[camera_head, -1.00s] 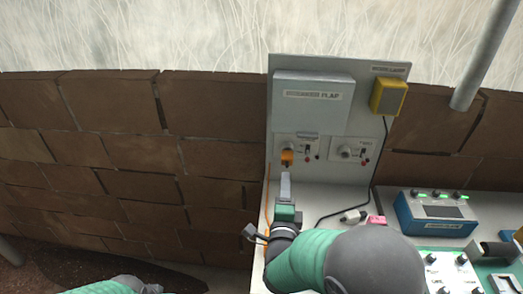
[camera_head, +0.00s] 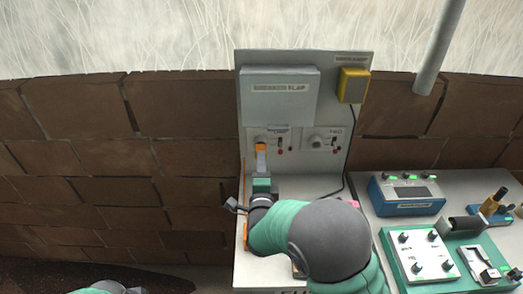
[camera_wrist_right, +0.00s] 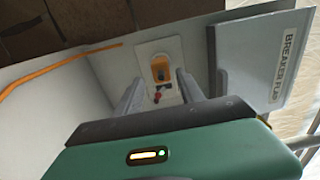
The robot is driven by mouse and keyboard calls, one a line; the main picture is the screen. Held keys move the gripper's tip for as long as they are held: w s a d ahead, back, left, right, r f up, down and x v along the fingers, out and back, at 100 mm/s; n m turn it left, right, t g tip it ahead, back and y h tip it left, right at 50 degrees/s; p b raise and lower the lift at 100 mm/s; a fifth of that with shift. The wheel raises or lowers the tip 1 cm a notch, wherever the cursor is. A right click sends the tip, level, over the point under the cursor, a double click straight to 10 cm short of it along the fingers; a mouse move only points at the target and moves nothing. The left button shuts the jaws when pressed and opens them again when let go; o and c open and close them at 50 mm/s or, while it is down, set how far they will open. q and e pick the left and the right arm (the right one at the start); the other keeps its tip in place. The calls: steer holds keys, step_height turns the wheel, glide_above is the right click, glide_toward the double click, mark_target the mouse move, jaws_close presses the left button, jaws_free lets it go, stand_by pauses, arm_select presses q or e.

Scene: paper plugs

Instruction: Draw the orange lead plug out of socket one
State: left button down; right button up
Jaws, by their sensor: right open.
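The orange plug (camera_head: 260,148) sits in the left socket of the upright grey panel, below the breaker flap. In the right wrist view the orange plug (camera_wrist_right: 161,68) stands on its pale socket plate, beyond and between my two fingers. My right gripper (camera_head: 261,168) is just in front of the plug in the head view. In the wrist view my right gripper (camera_wrist_right: 160,90) is open, a finger on each side of the plug's line, with nothing held. Whether a finger touches the plug is unclear. Only part of my left arm shows, at the bottom left.
The grey breaker flap box (camera_head: 279,97) juts out above the sockets. A second socket (camera_head: 316,141) is to the right. A yellow box (camera_head: 353,85) with a black cable is at upper right. The orange lead (camera_wrist_right: 60,68) runs along the left side. A blue device (camera_head: 407,195) stands right.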

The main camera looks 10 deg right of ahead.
mark_target(260, 148)
steer(key=shift+w+d+b, duration=0.2)
steer(key=shift+w+b, duration=0.1)
steer(key=shift+w, duration=0.55)
steer(key=shift+w+d+b, duration=0.15)
steer(key=shift+w+b, duration=0.15)
steer(key=shift+w, duration=0.5)
jaws_close()
steer(key=shift+s, duration=0.1)
